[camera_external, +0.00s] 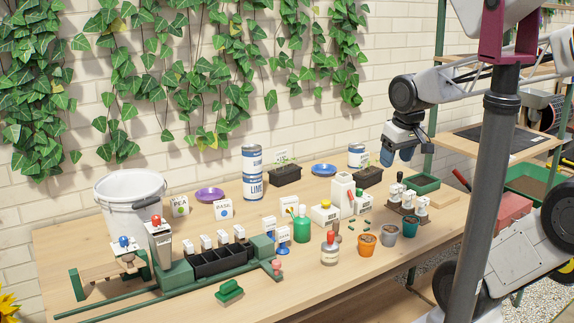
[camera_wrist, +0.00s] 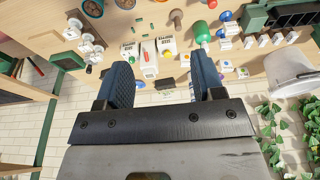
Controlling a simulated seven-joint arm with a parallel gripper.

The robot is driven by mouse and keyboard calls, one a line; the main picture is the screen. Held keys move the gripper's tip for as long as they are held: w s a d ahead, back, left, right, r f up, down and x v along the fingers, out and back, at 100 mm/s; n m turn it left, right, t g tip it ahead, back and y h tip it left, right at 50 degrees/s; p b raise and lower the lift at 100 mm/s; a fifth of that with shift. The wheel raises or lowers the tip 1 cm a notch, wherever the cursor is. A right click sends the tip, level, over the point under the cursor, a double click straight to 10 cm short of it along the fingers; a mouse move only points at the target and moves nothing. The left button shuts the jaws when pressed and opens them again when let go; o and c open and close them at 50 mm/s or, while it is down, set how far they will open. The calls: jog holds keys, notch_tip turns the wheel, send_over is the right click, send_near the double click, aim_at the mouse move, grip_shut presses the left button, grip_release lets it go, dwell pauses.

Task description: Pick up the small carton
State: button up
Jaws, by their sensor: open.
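White carton-like containers stand mid-table. One is a taller white carton (camera_external: 342,192), beside a low white box with a yellow top piece (camera_external: 325,214) and another white box with a green piece (camera_external: 361,203). I cannot tell which is the small carton. In the wrist view the tall carton (camera_wrist: 149,66) appears beyond my fingers, with a white box (camera_wrist: 167,48) beside it. My gripper (camera_external: 397,155) hangs above the right back of the table, to the right of the cartons and apart from them. Its blue fingers are open and empty, also in the wrist view (camera_wrist: 162,78).
A white bucket (camera_external: 131,207) and a black seedling tray (camera_external: 218,261) are at the left. Blue-white cans (camera_external: 252,172), small pots (camera_external: 367,243), a green bottle (camera_external: 302,228) and a green tray (camera_external: 422,183) crowd the table (camera_external: 290,289). The front edge is fairly clear.

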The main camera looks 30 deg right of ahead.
jog(key=shift+c, duration=0.3)
jog(key=m+g, duration=0.3)
jog(key=m, duration=1.7)
send_over(291, 198)
notch_tip(291, 198, down, 22)
jog(key=shift+s+f, duration=0.1)
jog(key=shift+f, duration=0.05)
jog(key=shift+w+f, duration=0.2)
jog(key=shift+f, duration=0.15)
